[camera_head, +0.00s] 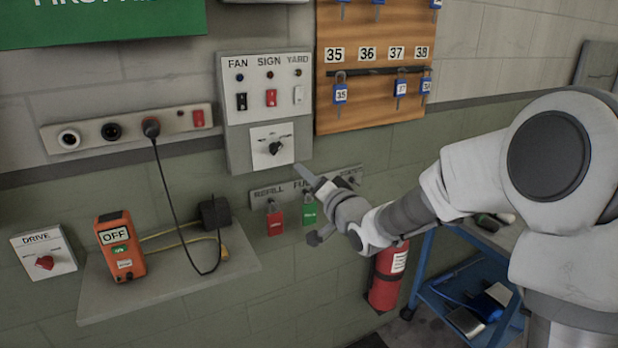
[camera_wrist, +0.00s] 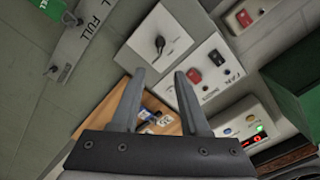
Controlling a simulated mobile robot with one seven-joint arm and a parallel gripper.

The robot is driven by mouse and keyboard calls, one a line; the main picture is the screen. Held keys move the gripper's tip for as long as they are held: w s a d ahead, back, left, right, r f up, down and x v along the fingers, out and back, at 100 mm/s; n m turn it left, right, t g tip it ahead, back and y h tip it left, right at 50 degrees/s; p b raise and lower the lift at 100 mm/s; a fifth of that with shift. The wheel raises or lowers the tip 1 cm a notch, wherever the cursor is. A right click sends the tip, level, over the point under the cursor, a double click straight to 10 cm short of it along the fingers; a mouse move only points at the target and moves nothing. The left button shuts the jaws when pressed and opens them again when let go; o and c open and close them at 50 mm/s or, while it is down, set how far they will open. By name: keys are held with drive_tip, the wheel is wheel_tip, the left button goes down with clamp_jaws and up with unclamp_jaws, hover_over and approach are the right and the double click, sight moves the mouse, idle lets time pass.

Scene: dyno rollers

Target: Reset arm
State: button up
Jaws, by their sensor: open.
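My gripper (camera_head: 302,204) is in front of the wall in the head view, just below the switch panel and over the tag strip with REFILL and FULL labels. In the wrist view my gripper (camera_wrist: 160,80) shows two grey fingers spread apart, with nothing between them. My arm reaches in from the right side of the head view. The switch panel (camera_head: 236,140) has FAN, SIGN and YARD switches and a white plate with a black knob (camera_head: 274,147). The knob also shows in the wrist view (camera_wrist: 160,43), beyond the fingertips and apart from them.
A wooden key board (camera_head: 350,110) hangs above right. A shelf (camera_head: 180,282) at left bears an orange OFF device (camera_head: 121,247) and a cable. A DRIVE switch (camera_head: 44,262) is at far left. A fire extinguisher (camera_head: 386,285) and blue cart (camera_head: 455,315) stand below my arm.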

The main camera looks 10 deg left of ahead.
drive_tip(key=s+d+r+n+g+h, duration=0.15)
drive_tip(key=s+d+g+h, duration=0.25)
drive_tip(key=s+d+h, duration=0.95)
drive_tip(key=s+d+f+g+y, duration=0.1)
drive_tip(key=s+d, duration=0.1)
drive_tip(key=s, duration=0.5)
drive_tip(key=s+d+f+n+g+y, duration=0.1)
drive_tip(key=s+d+g, duration=0.1)
drive_tip(key=s, duration=0.6)
drive_tip(key=s+d+f+n+g+y, duration=0.1)
drive_tip(key=s+d+g, duration=0.1)
drive_tip(key=s+d, duration=0.2)
drive_tip(key=s, duration=0.3)
drive_tip(key=shift+s+f, duration=0.2)
drive_tip(key=shift+f, duration=0.15)
drive_tip(key=shift+d+y, duration=0.1)
drive_tip(key=shift+y, duration=0.15)
